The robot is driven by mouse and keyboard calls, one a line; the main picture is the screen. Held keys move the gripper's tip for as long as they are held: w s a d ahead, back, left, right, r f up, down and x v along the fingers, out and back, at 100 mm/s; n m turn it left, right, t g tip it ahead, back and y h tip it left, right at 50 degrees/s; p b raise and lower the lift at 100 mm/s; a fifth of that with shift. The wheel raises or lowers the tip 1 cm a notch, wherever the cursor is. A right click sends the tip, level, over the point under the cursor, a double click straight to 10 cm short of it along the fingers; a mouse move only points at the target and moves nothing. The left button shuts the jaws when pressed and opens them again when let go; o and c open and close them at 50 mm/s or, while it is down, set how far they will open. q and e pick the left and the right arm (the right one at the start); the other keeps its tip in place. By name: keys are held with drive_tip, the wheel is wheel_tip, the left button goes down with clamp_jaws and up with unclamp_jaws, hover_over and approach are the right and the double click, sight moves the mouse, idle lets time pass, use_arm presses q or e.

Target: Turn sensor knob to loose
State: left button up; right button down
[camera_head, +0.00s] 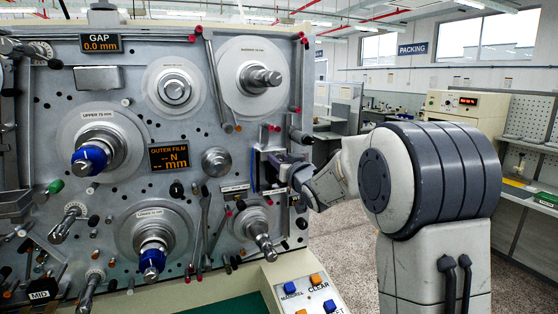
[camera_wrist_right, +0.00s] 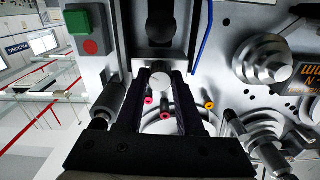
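My right gripper (camera_head: 275,170) reaches in from the right to a dark recess in the machine panel's right part. In the right wrist view my right gripper (camera_wrist_right: 162,88) has its two dark fingers apart. A pale round knob (camera_wrist_right: 160,82), which looks like the sensor knob, lies between the fingertips. A narrow gap seems to show on each side of it, and I see no clear grip. The knob is hidden behind the gripper in the head view, and no loose or tight marking on it is readable. My left gripper is not in view.
The grey machine panel (camera_head: 110,200) carries large spindles, such as the upper spindle (camera_head: 100,143), and several rods that stick out. A button box (camera_head: 305,290) stands at its lower front. A green and red switch box (camera_wrist_right: 86,32) is close beside the right gripper.

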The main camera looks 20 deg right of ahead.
drive_tip(key=shift+f+n+b, duration=0.15)
drive_tip(key=shift+n+b, duration=0.25)
drive_tip(key=shift+b, duration=0.3)
drive_tip(key=n+b, duration=0.3)
drive_tip(key=b, duration=0.1)
drive_tip(key=shift+f+n, duration=0.15)
drive_tip(key=shift+n, duration=0.25)
drive_tip(key=n+b, duration=0.4)
drive_tip(key=n, duration=0.1)
drive_tip(key=shift+n, duration=0.3)
drive_tip(key=n+b, duration=0.2)
drive_tip(key=n, duration=0.1)
drive_tip(key=n+b, duration=0.1)
drive_tip(key=n, duration=0.3)
drive_tip(key=shift+b, duration=0.3)
drive_tip(key=n+b, duration=0.1)
drive_tip(key=n, duration=0.2)
drive_tip(key=shift+n, duration=0.3)
drive_tip(key=shift+r+n+b, duration=0.2)
drive_tip(key=shift+n+b, duration=0.3)
drive_tip(key=shift+n, duration=1)
